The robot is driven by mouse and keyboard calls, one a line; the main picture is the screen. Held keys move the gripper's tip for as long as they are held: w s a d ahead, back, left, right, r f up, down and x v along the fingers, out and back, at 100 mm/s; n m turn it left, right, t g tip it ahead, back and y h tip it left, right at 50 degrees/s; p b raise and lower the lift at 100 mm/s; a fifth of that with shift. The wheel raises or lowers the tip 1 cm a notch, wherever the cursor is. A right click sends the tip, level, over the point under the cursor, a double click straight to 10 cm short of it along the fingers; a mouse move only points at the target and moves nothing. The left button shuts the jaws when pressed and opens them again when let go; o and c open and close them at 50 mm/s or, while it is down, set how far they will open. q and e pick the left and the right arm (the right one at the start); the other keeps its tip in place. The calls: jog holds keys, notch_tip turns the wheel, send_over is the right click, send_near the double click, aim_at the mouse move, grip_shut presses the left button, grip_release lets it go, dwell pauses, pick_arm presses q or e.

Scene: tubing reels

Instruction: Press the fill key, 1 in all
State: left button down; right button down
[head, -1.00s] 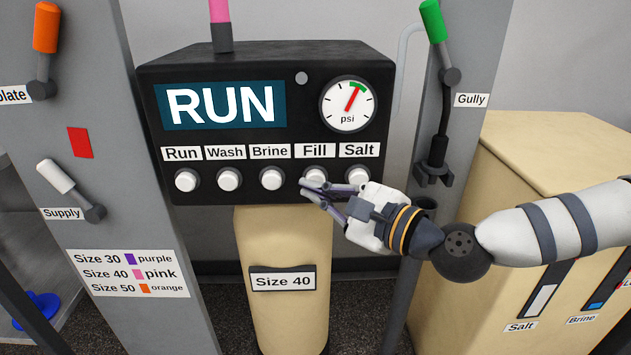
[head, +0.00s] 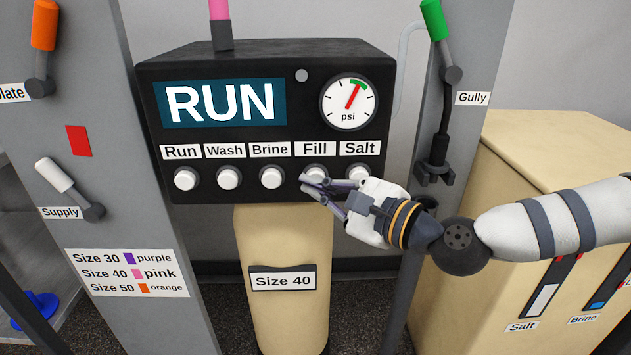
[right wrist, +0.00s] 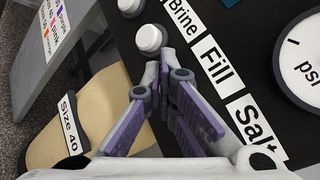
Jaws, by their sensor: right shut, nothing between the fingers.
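The black control box carries a row of round white keys under the labels Run, Wash, Brine, Fill and Salt. The Fill key (head: 315,173) is partly hidden behind my right gripper (head: 305,186), whose fingertips are at its lower left edge. I cannot tell whether they touch it. The right gripper is shut and empty; in the right wrist view its fingertips (right wrist: 158,62) meet, with the Fill label (right wrist: 215,62) just beyond. The screen (head: 220,103) reads RUN. The left gripper is not in view.
The Brine key (head: 272,177) is close left of the fingertips, and the Salt key (head: 359,173) is right, above the gripper. A psi gauge (head: 348,103) sits above. Levers stand on grey posts either side: white Supply (head: 56,176), green Gully (head: 433,22). A tan tank (head: 285,237) stands below.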

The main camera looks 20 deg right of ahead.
jog(key=shift+w+d, duration=0.15)
jog(key=shift+w, duration=0.3)
dwell(0.6)
jog(key=shift+w+d+r+b, duration=0.2)
jog(key=shift+w+b, duration=0.05)
jog(key=shift+b, duration=0.1)
dwell(0.6)
jog(key=shift+s, duration=0.1)
jog(key=shift+s+a+f, duration=0.2)
jog(key=shift+s+a, duration=0.15)
jog(key=shift+s, duration=0.4)
jog(key=s+p, duration=0.1)
jog(key=s, duration=0.1)
jog(key=s+a, duration=0.1)
jog(key=s, duration=0.2)
jog(key=shift+a+p, duration=0.2)
jog(key=shift+p, duration=0.15)
